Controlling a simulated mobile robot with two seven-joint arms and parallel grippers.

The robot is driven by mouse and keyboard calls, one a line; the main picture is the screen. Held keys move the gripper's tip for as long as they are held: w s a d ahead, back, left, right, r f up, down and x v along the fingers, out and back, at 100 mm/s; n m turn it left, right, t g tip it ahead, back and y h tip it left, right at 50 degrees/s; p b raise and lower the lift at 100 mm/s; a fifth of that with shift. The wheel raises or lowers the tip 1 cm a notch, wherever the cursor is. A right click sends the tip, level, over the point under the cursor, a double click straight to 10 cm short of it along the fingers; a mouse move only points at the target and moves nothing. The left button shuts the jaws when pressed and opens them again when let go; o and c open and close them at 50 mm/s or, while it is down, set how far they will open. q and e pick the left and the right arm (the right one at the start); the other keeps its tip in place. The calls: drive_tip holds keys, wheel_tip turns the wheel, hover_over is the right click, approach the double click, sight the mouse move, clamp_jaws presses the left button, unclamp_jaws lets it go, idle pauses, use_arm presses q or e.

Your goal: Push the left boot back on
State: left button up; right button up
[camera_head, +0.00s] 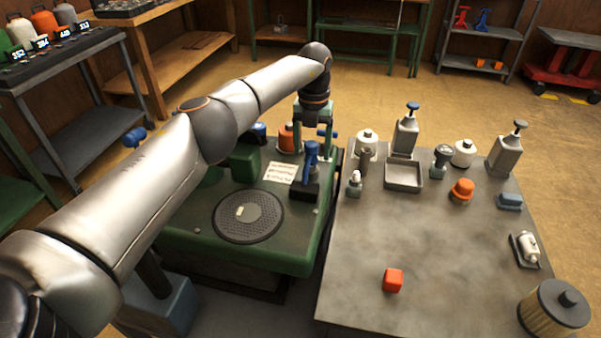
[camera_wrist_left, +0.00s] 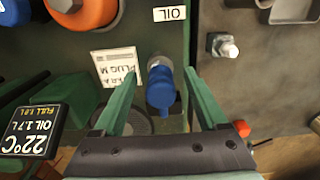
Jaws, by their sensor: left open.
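A blue boot-like part (camera_head: 311,156) with a paler end stands on the green mower deck (camera_head: 190,238), above a small black block (camera_head: 304,192). I cannot tell from these views how firmly it is seated. My left gripper (camera_head: 313,135) is open just above it, fingers pointing down. In the left wrist view the blue part (camera_wrist_left: 161,92) shows between the two spread green fingers of this gripper (camera_wrist_left: 160,75), with a visible gap on each side. My right gripper is not in view.
An orange cap (camera_head: 286,138), a white label (camera_head: 281,173) and a round dark grille (camera_head: 248,217) are on the mower. A grey bench (camera_head: 365,270) stands close on the right, with bottles, a tray (camera_head: 404,177), an orange block (camera_head: 393,280) and a filter (camera_head: 553,308).

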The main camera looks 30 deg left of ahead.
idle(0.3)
use_arm(q)
wheel_tip(320, 180, up, 5)
drive_tip(key=p, duration=0.4)
drive_tip(key=shift+f, duration=0.2)
wheel_tip(320, 180, up, 3)
drive_tip(key=p, duration=0.2)
drive_tip(key=shift+f+p, duration=0.2)
drive_tip(key=shift+p, duration=0.1)
drive_tip(key=shift+f, duration=0.1)
drive_tip(key=shift+s, duration=0.1)
